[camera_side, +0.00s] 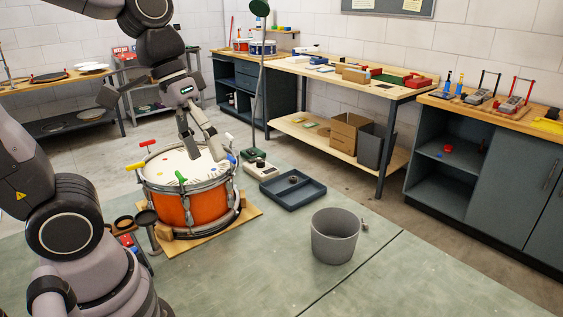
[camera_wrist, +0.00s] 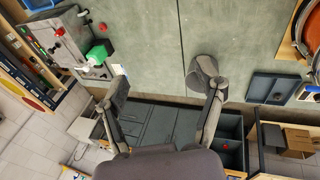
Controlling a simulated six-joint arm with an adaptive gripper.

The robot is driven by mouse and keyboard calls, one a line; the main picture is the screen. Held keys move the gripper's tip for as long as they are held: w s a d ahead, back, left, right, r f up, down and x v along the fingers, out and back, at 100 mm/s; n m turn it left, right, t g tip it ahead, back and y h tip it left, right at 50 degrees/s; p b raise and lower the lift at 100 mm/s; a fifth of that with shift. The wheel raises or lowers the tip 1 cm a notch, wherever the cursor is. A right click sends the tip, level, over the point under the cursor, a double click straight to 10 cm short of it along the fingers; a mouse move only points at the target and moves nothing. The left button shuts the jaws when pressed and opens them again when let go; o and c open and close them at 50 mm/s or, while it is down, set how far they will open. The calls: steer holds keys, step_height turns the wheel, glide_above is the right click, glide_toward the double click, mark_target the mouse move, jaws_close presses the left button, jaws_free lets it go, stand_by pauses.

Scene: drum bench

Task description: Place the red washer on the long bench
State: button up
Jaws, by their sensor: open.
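My gripper (camera_side: 202,146) is open, with its fingers pointing down over the orange drum (camera_side: 180,208). In the wrist view my gripper (camera_wrist: 166,92) shows its two fingers wide apart with nothing between them. I cannot make out a red washer for certain. A small red object (camera_side: 449,148) lies in the open shelf of the grey cabinet at the right; a red spot (camera_wrist: 225,147) shows in a cabinet shelf in the wrist view. The long wooden bench (camera_side: 309,72) stands along the back wall with tools and boxes on top. Which bench the task names is not certain.
A green-shaded lamp (camera_side: 259,8) rises beside the drum. Small coloured clamps sit around the drumhead. The front floor is mostly clear.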

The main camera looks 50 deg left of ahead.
steer(key=w+d+f+n+g+h, duration=0.35)
steer(key=w+d+f, duration=0.2)
steer(key=d, duration=0.35)
steer(key=w+d+f+n+g+h, duration=0.2)
steer(key=w+d+f+n+h, duration=0.3)
steer(key=d, duration=0.5)
steer(key=w+d+f+n+t, duration=0.1)
steer(key=d+f+n, duration=0.1)
steer(key=f, duration=0.5)
steer(key=w+d+f+n+t+h, duration=0.1)
steer(key=d+f+n, duration=0.1)
steer(key=f, duration=0.6)
steer(key=w+d+f+n+t, duration=0.1)
steer(key=f+n, duration=0.3)
steer(key=f, duration=0.4)
steer(key=shift+w+d+t+h, duration=0.1)
steer(key=shift+d+t+h, duration=0.15)
steer(key=shift+d, duration=0.6)
steer(key=x, duration=0.7)
steer(key=shift+f, duration=0.2)
steer(key=x, duration=0.6)
steer(key=shift+d+f, duration=0.15)
steer(key=shift+d, duration=0.05)
steer(key=c, duration=0.8)
